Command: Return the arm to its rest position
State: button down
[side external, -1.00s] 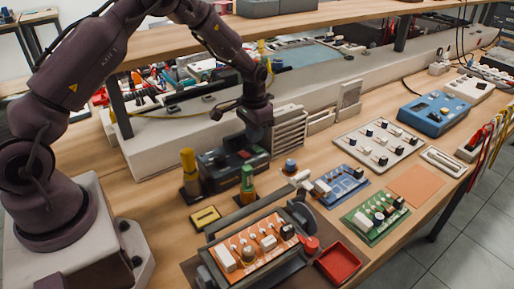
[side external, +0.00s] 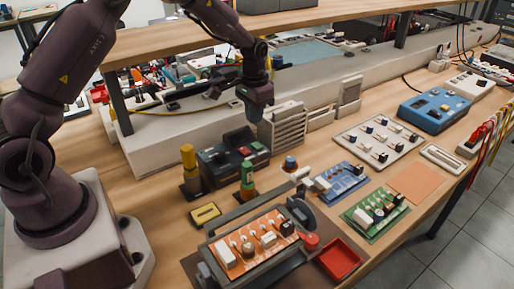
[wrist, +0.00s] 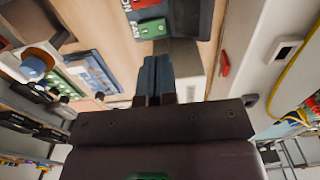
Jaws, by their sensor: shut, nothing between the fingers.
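My arm reaches in from the left, and my gripper (side external: 255,112) hangs above the bench, in front of the raised back ledge and close to the grey slatted rack. In the wrist view the two fingers of my gripper (wrist: 155,72) are together with nothing between them. A dark box with red and green buttons (side external: 232,158) sits on the bench below and to the left of my gripper. It also shows in the wrist view (wrist: 182,22), beyond the fingertips.
An orange circuit board in a frame (side external: 255,245) stands at the front, beside a red tray (side external: 340,260). Blue (side external: 342,180) and green (side external: 375,212) boards lie to the right. The slatted rack (side external: 284,127) is close to my gripper. A wooden shelf (side external: 290,27) spans above the ledge.

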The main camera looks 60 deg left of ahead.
jog(key=s, duration=0.3)
jog(key=shift+d+f+n+g, duration=0.25)
jog(key=shift+d+n+g, duration=0.05)
jog(key=shift+d+g, duration=0.1)
jog(key=s+d+r+t, duration=0.3)
jog(key=s+d+r, duration=0.1)
jog(key=s+r, duration=0.7)
jog(key=s+d+r+t, duration=0.3)
jog(key=s+d+r, duration=0.2)
jog(key=s+r, duration=0.6)
jog(key=shift+s+d+r, duration=0.2)
jog(key=shift+s, duration=0.6)
